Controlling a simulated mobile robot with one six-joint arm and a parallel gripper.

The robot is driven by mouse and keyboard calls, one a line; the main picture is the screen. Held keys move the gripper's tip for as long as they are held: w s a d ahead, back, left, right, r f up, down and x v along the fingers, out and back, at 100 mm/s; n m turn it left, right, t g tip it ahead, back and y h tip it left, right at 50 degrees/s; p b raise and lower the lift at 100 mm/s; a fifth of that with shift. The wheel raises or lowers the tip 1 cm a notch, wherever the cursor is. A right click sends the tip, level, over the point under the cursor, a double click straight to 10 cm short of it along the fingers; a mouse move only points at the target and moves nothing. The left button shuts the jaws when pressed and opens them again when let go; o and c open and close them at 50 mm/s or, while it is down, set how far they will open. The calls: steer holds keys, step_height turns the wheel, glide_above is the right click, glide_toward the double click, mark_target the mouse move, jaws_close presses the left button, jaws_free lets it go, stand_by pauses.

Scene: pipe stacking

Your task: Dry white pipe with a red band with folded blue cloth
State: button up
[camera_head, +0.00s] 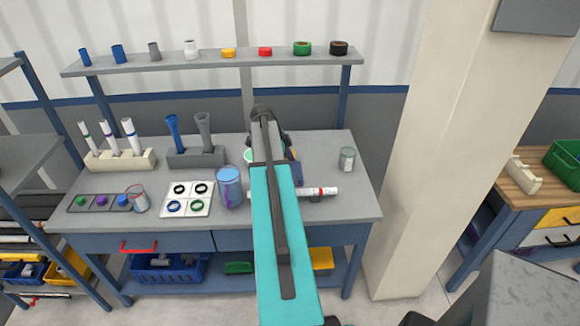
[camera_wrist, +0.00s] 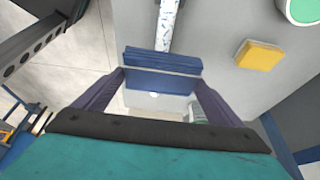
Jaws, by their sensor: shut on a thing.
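The white pipe with a red band (camera_head: 331,190) lies level on a low grey rest at the front right of the bench, its left part hidden behind my arm. In the wrist view a white pipe with blue flecks (camera_wrist: 166,28) runs from the top edge to the cloth. My gripper (camera_wrist: 160,72) is shut on the folded blue cloth (camera_wrist: 160,62), held between its two dark fingers. The cloth is at the pipe's end as seen there; whether they touch I cannot tell. In the head view my arm mostly hides the gripper.
A blue jar (camera_head: 230,187), a tray of rings (camera_head: 188,199) and pipe racks (camera_head: 120,161) stand left of my arm. A grey can (camera_head: 347,160) stands right, with clear bench around it.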

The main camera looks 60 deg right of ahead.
steer(key=shift+f+b, duration=0.5)
steer(key=shift+f, duration=1.3)
